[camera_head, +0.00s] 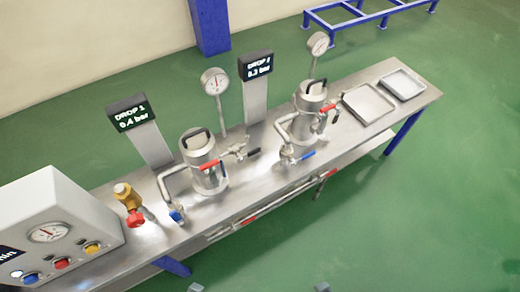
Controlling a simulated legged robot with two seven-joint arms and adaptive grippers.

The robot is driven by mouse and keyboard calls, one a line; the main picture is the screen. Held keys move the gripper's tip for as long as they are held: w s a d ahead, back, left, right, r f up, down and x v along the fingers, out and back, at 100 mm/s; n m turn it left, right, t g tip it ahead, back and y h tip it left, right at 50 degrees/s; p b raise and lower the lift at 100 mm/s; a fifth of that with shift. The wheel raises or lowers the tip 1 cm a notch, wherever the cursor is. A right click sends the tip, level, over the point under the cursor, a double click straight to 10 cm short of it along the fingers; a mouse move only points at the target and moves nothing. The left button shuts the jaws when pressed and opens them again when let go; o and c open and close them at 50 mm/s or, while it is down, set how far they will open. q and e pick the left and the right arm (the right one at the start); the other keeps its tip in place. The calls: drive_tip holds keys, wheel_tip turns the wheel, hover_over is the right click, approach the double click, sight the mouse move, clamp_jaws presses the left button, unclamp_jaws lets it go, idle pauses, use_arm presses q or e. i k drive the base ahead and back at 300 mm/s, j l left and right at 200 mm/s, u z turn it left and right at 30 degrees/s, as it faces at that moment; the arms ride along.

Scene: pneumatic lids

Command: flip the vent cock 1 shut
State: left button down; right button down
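The DROP 1 station has a steel pot (202,165) with a black lid handle. No label shows which is vent cock 1. The DROP 1 display (128,113) reads about 0.4 bar. Two small grey pieces at the bottom edge may be tips of my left gripper (195,288) and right gripper (322,287). Both are well short of the pot, and their fingers are cut off.
A second pot (309,107), with red and blue levers, stands near the DROP 2 display (255,65). Two trays (369,103) (403,84) lie at the bench's far end. A gauge box (55,235) and a red-knobbed brass valve (130,200) are at left. Green floor is clear in front.

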sight(254, 152)
drive_tip(key=i+l, duration=0.15)
drive_tip(key=l, duration=0.2)
drive_tip(key=i+l, duration=0.15)
drive_tip(key=l, duration=0.15)
drive_tip(key=i+l, duration=0.1)
drive_tip(key=l, duration=0.25)
drive_tip(key=i+l, duration=0.15)
drive_tip(key=l, duration=0.2)
drive_tip(key=i+l, duration=0.15)
drive_tip(key=l, duration=0.15)
